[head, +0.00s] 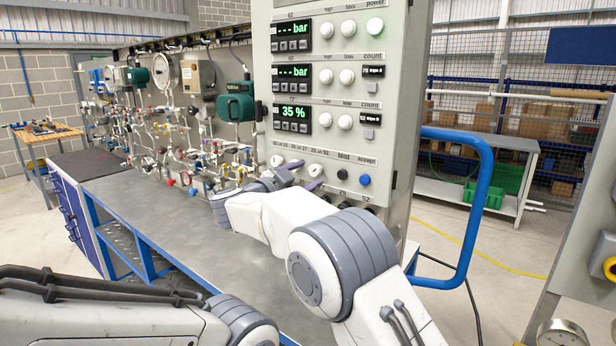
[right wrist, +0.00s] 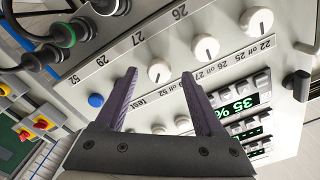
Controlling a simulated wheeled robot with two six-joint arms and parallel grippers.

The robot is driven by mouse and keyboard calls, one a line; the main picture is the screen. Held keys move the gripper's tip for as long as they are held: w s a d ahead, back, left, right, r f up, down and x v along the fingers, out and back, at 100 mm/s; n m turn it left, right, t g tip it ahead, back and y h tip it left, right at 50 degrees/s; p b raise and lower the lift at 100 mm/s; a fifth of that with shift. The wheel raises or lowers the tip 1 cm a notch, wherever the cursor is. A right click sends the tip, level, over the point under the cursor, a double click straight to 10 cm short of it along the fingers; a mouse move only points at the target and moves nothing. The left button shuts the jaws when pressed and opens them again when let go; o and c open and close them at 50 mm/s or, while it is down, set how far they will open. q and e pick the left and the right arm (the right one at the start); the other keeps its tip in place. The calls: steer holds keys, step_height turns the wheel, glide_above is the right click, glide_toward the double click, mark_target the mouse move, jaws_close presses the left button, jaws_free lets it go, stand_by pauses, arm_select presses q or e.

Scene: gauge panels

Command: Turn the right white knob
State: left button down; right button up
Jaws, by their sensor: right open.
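The right white knob (head: 315,170) is the rightmost of several white knobs in the bottom row of the grey gauge panel (head: 258,60). In the right wrist view the white knob (right wrist: 159,70) shows with a dark pointer mark, between and just beyond my fingertips. My right gripper (head: 301,180) is open at the bottom of the panel, close to this knob. Its two purple fingers also show in the wrist view (right wrist: 160,76), one on each side of the knob, with nothing held. I cannot tell whether they touch it. My left gripper is out of view.
Two more white knobs, a middle one (right wrist: 205,47) and a far one (right wrist: 257,22), stand in the same row. A blue button (head: 365,180) is to the right. Pipework with valves (head: 170,140) is at the left above a grey bench (head: 150,205). A blue handle (head: 480,200) flanks the panel.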

steer(key=b+v, duration=0.2)
steer(key=v, duration=0.7)
steer(key=shift+b, duration=0.3)
